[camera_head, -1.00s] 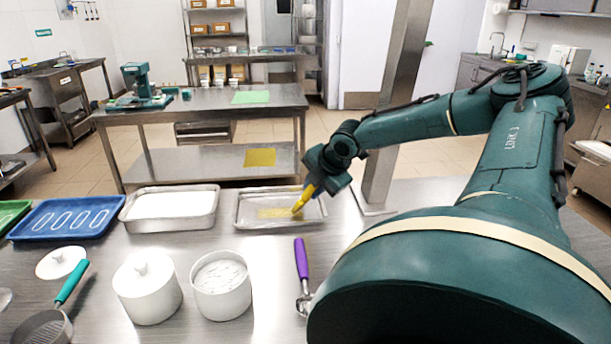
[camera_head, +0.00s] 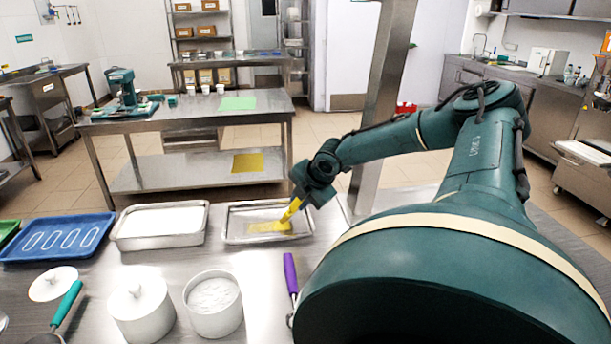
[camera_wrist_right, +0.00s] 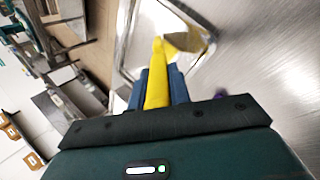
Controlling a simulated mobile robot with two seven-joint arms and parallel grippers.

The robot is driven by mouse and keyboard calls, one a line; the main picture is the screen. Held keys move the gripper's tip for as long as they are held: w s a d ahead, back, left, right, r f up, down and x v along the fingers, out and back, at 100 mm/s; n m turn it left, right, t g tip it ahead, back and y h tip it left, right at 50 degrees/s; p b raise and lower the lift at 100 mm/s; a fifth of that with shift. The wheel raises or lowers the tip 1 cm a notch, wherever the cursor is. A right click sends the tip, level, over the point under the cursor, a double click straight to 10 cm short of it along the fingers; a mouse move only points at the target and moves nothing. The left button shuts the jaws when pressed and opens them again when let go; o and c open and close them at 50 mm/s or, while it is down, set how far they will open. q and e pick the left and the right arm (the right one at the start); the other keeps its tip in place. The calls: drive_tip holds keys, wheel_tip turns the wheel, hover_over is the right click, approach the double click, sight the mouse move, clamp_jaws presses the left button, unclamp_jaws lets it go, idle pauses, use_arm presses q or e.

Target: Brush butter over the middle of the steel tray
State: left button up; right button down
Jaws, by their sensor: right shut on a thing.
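The steel tray (camera_head: 232,237) lies on the near steel table, with a yellow butter patch (camera_head: 262,227) across its middle. My right gripper (camera_head: 300,196) is over the right part of the tray, shut on a yellow brush (camera_head: 292,210). The brush slants down to the left and its tip is at the butter; I cannot tell how firmly it touches. In the right wrist view the brush (camera_wrist_right: 158,85) runs out between the blue fingers toward the tray (camera_wrist_right: 134,30) and the yellow patch (camera_wrist_right: 190,38). My left gripper is not in view.
Left of the tray stand a pan of white content (camera_head: 160,222) and a blue tray (camera_head: 58,240). In front are a white lidded jar (camera_head: 140,308), an open white tub (camera_head: 213,305) and a purple-handled tool (camera_head: 290,274). A steel post (camera_head: 385,100) rises behind my right arm.

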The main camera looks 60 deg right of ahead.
drive_tip(key=shift+w+a+p, duration=0.85)
drive_tip(key=shift+w+a, duration=1.9)
drive_tip(key=shift+w, duration=2)
drive_tip(key=s+d, duration=0.7)
drive_tip(key=s, duration=0.2)
drive_tip(key=shift+s+d, duration=0.25)
drive_tip(key=shift+s, duration=0.05)
wheel_tip(320, 180, up, 6)
drive_tip(key=shift+w, duration=0.1)
drive_tip(key=shift+r, duration=1.55)
